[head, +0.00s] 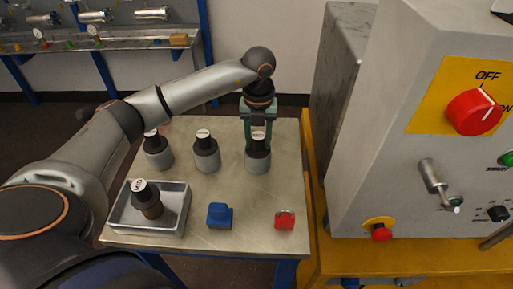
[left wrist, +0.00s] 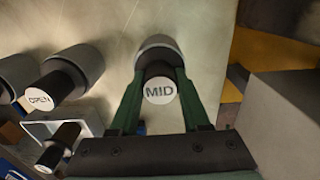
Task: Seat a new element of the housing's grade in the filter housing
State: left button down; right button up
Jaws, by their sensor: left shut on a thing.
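Three grey cups stand in a row on the metal-topped table, each with a black, white-capped element. The right element, marked MID (left wrist: 160,91), stands in the right cup (head: 258,160). My left gripper (head: 258,124) is above this cup with its green fingers shut on the MID element. The middle element (head: 204,140) is in the middle cup; the left one (head: 151,138) is in the left cup. I cannot identify the filter housing. My right gripper is not in view.
The grey metal tray (head: 118,217) is at the table's front left. A blue block (head: 219,215) and a small red thing (head: 285,220) lie at the front. A grey control cabinet (head: 385,130) with a red knob (head: 474,112) stands close on the right.

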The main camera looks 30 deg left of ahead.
pick_arm(q)
jog(key=shift+r+p, duration=0.5)
jog(key=shift+r, duration=0.4)
jog(key=shift+r+p, duration=0.5)
jog(key=shift+r, duration=0.2)
jog(key=shift+r+p, duration=2.5)
jog(key=shift+r, duration=0.75)
jog(key=shift+f, duration=0.1)
